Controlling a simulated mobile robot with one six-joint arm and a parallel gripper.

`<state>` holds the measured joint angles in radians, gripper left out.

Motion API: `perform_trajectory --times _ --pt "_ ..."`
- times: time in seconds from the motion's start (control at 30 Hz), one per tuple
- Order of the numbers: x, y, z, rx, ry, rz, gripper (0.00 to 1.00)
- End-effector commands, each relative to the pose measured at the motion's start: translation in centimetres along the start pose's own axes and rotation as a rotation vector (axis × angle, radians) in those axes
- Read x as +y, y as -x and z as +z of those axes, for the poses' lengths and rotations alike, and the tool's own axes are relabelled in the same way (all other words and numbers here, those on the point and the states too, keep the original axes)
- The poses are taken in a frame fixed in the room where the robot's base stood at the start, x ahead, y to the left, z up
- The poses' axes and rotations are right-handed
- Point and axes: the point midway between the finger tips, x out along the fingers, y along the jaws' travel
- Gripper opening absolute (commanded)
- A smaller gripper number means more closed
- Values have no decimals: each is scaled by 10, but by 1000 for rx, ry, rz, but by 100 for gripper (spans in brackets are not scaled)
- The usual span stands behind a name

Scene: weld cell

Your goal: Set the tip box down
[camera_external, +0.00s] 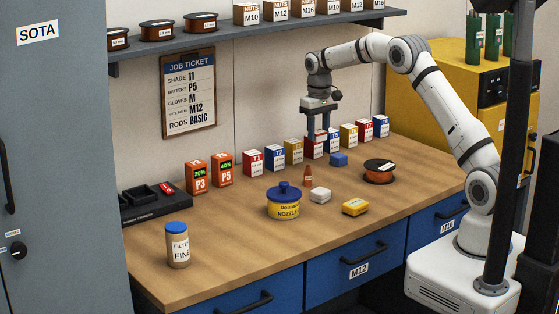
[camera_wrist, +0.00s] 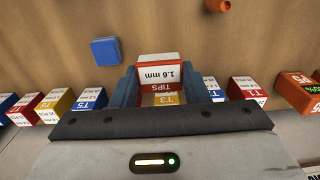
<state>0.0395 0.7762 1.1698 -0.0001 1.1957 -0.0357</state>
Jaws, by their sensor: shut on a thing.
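My gripper (camera_external: 318,132) is shut on a red tip box with a white top (camera_wrist: 158,72), labelled TIPS 1.6 mm in the wrist view. Its two blue fingers stand either side of the box. In the external view a red box (camera_external: 313,150) shows at the fingertips, in line with the row of tip boxes. A yellow T3 box (camera_wrist: 163,100) shows just past the held box in the wrist view. I cannot tell whether the held box touches the bench or its neighbours.
Tip boxes flank it: T2 (camera_external: 274,157) and T1 (camera_external: 252,163) left, several more right, including T7 (camera_external: 365,132). A blue block (camera_external: 339,159), orange cone (camera_external: 308,176) and wire spool (camera_external: 379,171) lie nearby.

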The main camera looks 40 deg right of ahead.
Motion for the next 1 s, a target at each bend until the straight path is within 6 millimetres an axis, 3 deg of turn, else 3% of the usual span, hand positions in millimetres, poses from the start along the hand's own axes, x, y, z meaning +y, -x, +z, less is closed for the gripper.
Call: perform_trajectory --times 0.13,0.4,0.8,1.0 --pt "-1 -9 -7 -2 4 0 17" --pt "-1 -55 -7 -2 4 0 17" --pt "-1 -98 -7 -2 4 0 17" --pt "-1 -102 -8 2 4 0 17"
